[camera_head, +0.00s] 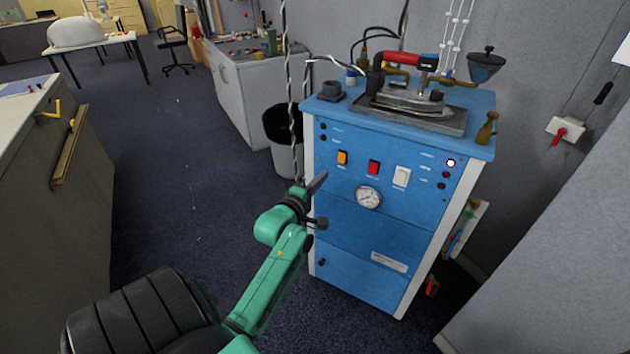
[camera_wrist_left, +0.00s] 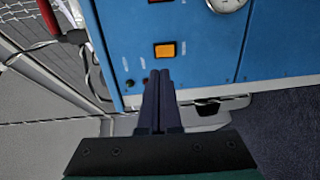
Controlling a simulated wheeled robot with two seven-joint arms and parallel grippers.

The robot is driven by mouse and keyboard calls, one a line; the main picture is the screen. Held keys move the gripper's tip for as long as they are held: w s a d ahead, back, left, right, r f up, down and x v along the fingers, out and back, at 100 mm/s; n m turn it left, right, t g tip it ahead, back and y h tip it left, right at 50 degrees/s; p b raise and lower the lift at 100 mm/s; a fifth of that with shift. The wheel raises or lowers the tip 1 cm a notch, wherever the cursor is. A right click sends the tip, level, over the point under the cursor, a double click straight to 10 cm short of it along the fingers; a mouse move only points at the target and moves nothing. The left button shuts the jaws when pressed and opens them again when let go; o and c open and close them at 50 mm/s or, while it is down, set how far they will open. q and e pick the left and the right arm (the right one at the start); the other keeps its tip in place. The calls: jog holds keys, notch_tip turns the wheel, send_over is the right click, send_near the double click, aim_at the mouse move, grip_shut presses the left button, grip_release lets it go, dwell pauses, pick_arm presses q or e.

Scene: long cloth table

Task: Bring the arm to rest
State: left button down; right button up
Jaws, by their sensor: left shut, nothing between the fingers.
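My left arm (camera_head: 275,275) is green and reaches in from the bottom left in the head view. Its gripper (camera_head: 317,183) is in front of the left side of a blue ironing station (camera_head: 365,245). In the left wrist view the two dark fingers of the gripper (camera_wrist_left: 160,75) lie together, shut and empty. They point toward the blue front panel (camera_wrist_left: 215,60), just below an orange switch (camera_wrist_left: 165,50). I cannot tell whether the fingertips touch the panel. My right gripper is not in view.
An iron (camera_head: 405,100) rests on top of the station. A dark bin (camera_head: 282,130) stands behind its left side. A wooden-handled cabinet (camera_head: 45,180) is at the left, and a grey panel (camera_head: 550,230) is at the right. Carpet floor (camera_head: 185,160) between them is clear.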

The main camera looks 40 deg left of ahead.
pick_arm(q)
jog(key=v, duration=0.2)
jog(key=shift+s+r, duration=0.2)
jog(key=shift+s, duration=0.2)
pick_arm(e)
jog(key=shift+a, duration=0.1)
pick_arm(q)
jog(key=shift+s+d, duration=0.1)
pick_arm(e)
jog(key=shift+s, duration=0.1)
